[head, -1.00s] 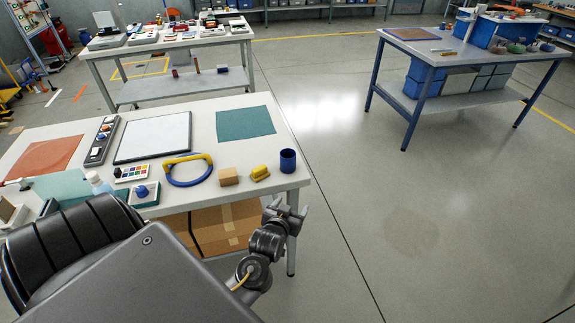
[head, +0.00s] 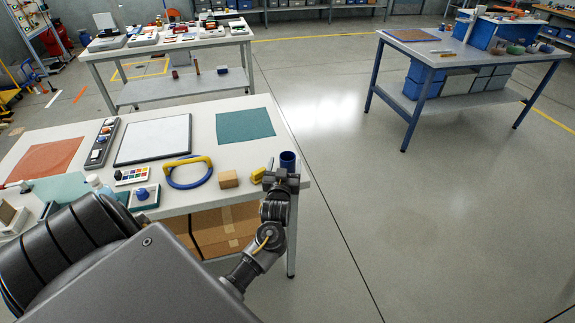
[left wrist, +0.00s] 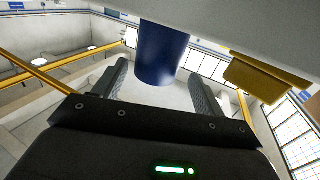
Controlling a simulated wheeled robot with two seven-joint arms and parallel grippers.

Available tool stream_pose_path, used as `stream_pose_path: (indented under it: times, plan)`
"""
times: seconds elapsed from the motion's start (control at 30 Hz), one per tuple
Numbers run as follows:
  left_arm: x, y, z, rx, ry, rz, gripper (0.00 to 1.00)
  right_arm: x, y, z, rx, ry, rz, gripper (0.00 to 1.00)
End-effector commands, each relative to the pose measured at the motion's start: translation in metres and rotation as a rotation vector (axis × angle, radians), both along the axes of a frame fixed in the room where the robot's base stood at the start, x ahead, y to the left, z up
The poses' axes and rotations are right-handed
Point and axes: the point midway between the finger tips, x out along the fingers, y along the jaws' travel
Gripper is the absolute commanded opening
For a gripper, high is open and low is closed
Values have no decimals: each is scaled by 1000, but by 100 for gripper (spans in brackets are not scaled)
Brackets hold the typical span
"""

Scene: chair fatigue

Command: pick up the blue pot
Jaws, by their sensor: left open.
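The blue pot (head: 288,158) is a small dark blue cylinder, open at the top, standing at the right end of the near white table (head: 207,150). My left gripper (head: 281,177) is at the table's right edge, in front of the pot and hiding its lower part. In the left wrist view the pot (left wrist: 162,50) shows between the two spread fingers of the gripper (left wrist: 160,82), with space on both sides. The gripper is open and holds nothing. My right gripper is not in view.
A yellow object (head: 257,175) lies just left of the pot, partly hidden by the gripper; it also shows in the left wrist view (left wrist: 265,76). Open floor is to the right.

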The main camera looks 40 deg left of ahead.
Motion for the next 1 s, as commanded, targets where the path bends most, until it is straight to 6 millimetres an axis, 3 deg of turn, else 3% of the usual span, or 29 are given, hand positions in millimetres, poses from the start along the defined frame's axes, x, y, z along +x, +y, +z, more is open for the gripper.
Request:
stream_pose_path:
  times: [0.23,0.53,0.83,1.0]
  plan:
    - [8,4,2,1,-1,-1,71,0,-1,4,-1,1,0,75]
    - [43,24,1,0,1,-1,71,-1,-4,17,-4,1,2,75]
    - [48,27,0,-1,0,-1,71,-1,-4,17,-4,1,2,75]
    - [48,27,0,-1,0,-1,51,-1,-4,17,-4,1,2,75]
